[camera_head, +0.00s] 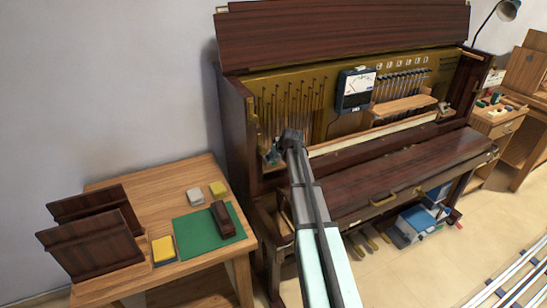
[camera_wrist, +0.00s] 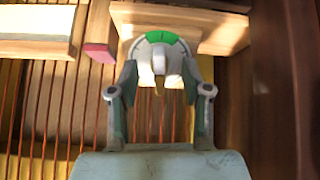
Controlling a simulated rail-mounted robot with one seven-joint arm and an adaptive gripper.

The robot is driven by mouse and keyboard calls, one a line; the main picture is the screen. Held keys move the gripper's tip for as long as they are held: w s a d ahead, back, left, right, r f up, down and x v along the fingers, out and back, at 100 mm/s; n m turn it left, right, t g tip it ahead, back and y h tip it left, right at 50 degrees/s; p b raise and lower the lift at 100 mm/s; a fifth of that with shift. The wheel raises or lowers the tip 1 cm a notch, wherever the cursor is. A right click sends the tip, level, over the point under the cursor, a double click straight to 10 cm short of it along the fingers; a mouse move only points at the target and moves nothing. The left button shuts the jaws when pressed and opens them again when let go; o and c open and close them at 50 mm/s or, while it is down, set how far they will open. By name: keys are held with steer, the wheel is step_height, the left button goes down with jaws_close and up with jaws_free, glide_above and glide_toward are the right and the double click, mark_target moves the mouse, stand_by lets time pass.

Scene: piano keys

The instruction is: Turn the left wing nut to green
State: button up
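In the wrist view the left wing nut (camera_wrist: 159,62) is a pale upright piece at the middle of a round white dial. A green band (camera_wrist: 160,38) lies along the dial's top edge, and the nut's upper end points roughly up toward it. My gripper (camera_wrist: 160,76) is open, one finger on each side of the nut, with visible gaps to it. In the head view my gripper (camera_head: 274,155) is at the left end of the piano's open inside, where the nut is too small to make out clearly.
A wooden block (camera_wrist: 215,32) lies behind the dial and a pink piece (camera_wrist: 99,53) to its left. Strings run below; a dark wooden wall (camera_wrist: 285,90) is close on the right. The upright piano (camera_head: 350,20) holds a meter (camera_head: 355,88). A side table (camera_head: 165,200) stands left.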

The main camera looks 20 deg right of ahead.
steer(key=shift+s+r, duration=0.1)
stand_by(0.6)
steer(key=p+v, duration=0.2)
steer(key=v, duration=0.9)
steer(key=shift+p, duration=0.4)
stand_by(0.6)
stand_by(0.4)
